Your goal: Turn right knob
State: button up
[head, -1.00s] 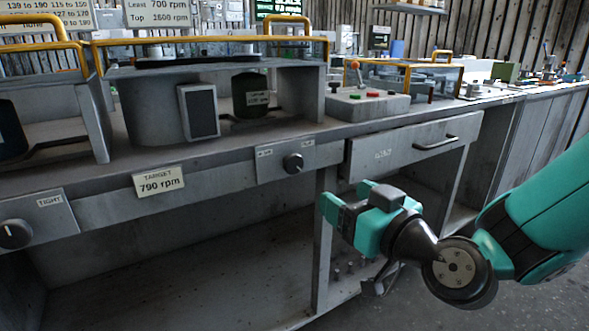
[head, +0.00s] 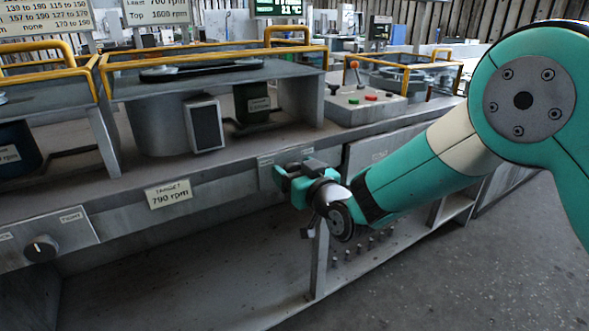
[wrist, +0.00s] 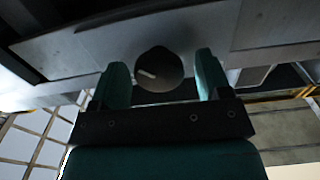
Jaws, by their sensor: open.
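The right knob (wrist: 158,70) is dark and round with a pale pointer mark, on a grey panel (wrist: 205,35) in the wrist view. Its mark points to the upper left of centre there. My gripper (wrist: 162,78) is open, with one green finger on each side of the knob and a visible gap on both sides. I cannot tell how far the fingertips reach past its face. In the head view my gripper (head: 293,174) is in front of the right knob panel (head: 265,167) and hides the knob.
The left knob (head: 40,249) is on its own panel at the lower left. A sign (head: 168,194) reading 790 rpm is between the panels. A drawer front (head: 385,147) is behind my arm. The space below the bench front is open.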

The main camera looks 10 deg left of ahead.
jog(key=c, duration=0.9)
jog(key=shift+c, duration=0.2)
jog(key=shift+m, duration=0.3)
jog(key=m, duration=0.3)
jog(key=shift+d, duration=0.1)
jog(key=shift+w+m, duration=0.1)
jog(key=shift+m, duration=1.8)
jog(key=o, duration=0.9)
